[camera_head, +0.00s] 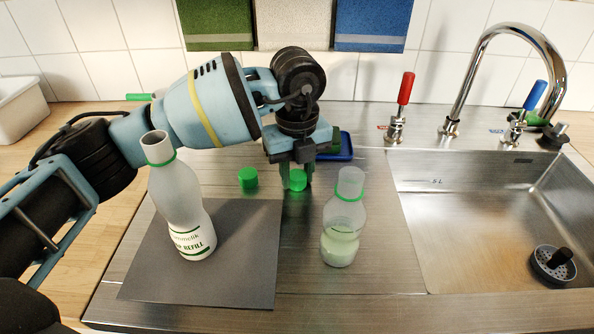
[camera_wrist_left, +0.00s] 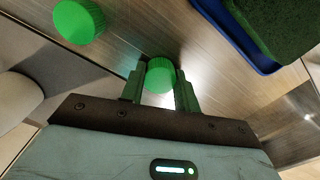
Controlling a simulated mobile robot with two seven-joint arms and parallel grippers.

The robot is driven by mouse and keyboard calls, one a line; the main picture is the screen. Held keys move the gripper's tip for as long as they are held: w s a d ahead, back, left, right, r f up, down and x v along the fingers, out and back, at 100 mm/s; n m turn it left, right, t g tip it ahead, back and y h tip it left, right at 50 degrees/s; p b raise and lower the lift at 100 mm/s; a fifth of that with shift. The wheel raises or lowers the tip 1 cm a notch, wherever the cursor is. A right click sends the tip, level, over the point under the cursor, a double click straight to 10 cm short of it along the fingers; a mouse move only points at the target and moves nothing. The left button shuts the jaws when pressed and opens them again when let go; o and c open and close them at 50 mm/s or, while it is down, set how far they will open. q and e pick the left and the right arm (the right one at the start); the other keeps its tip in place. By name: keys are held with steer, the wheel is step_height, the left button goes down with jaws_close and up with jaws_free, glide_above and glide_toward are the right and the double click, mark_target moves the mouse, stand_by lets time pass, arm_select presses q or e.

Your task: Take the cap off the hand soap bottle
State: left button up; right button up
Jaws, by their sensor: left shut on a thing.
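A clear bottle (camera_head: 342,222) with pale green liquid and a green neck ring stands upright on the steel counter, its top open. A white bottle (camera_head: 180,205) with "REFILL" on its label and a green neck ring stands on the grey mat, also open at the top. My left gripper (camera_head: 297,182) points down behind and left of the clear bottle, shut on a green cap (camera_wrist_left: 160,75), at or just above the counter; I cannot tell which. A second green cap (camera_head: 248,178) lies loose to its left, and also shows in the left wrist view (camera_wrist_left: 78,20). My right gripper is out of view.
The grey mat (camera_head: 150,280) lies left on the counter. A blue tray (camera_head: 346,152) with a green sponge (camera_head: 336,138) sits behind my gripper. The sink (camera_head: 470,230) and tap (camera_head: 478,70) are right.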

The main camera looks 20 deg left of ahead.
mark_target(297, 174)
arm_select(q)
steer(key=shift+f, duration=0.15)
steer(key=o, duration=1.1)
step_height(297, 174, up, 12)
steer(key=shift+r, duration=0.15)
